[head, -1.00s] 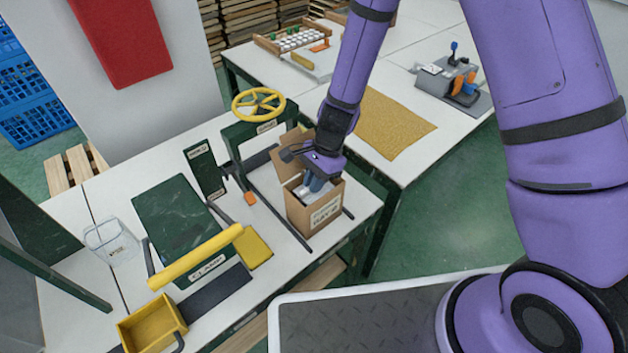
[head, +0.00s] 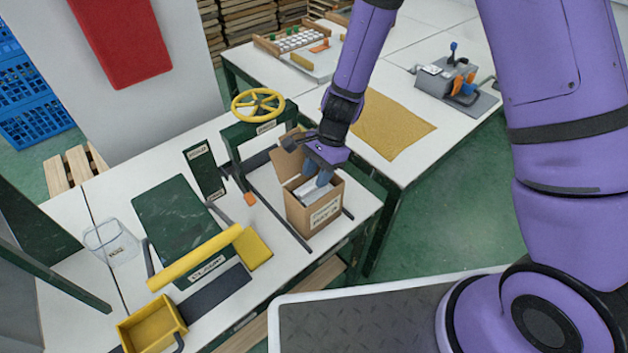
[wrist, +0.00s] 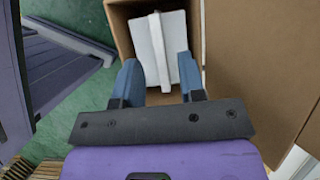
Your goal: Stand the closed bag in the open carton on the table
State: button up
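The open brown carton (head: 325,213) stands on the white table, with a raised flap at its back left. The white closed bag (head: 304,190) is inside the carton. In the wrist view the bag (wrist: 147,48) shows its raised seam along the top, within the carton walls (wrist: 122,22). My gripper (head: 317,178) is over the carton mouth, its blue fingers pointing down. In the wrist view the fingers of my gripper (wrist: 158,62) are spread apart on both sides of the seam, with gaps between. The bag's lower part is hidden by the carton.
A green press with a yellow handwheel (head: 258,103) stands just behind and left of the carton. A green clamp board (head: 170,215) with a yellow bar, a clear bin (head: 112,243) and a yellow tray (head: 152,325) are to the left. A tan mat (head: 392,125) lies on the back table.

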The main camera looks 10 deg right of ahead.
jog(key=v, duration=0.9)
jog(key=shift+r, duration=0.25)
jog(key=shift+d, duration=0.1)
jog(key=s+d+r+n+t, duration=0.25)
jog(key=d+r, duration=0.25)
jog(key=r, duration=0.5)
jog(key=s+d+r+n+t, duration=0.1)
jog(key=s+d+r+n, duration=0.4)
jog(key=r, duration=0.5)
jog(key=s+d+r+n+t+h, duration=0.2)
jog(key=s+d+r, duration=0.2)
jog(key=s+d, duration=0.1)
jog(key=s+d+r+n+t+h, duration=0.1)
jog(key=s+d+r, duration=0.3)
jog(key=s, duration=0.4)
jog(key=shift+s+d+r+n+t+h, duration=0.3)
jog(key=shift+s+d+n+t+h, duration=0.1)
jog(key=shift+d+t, duration=0.35)
jog(key=shift+w+d, duration=0.1)
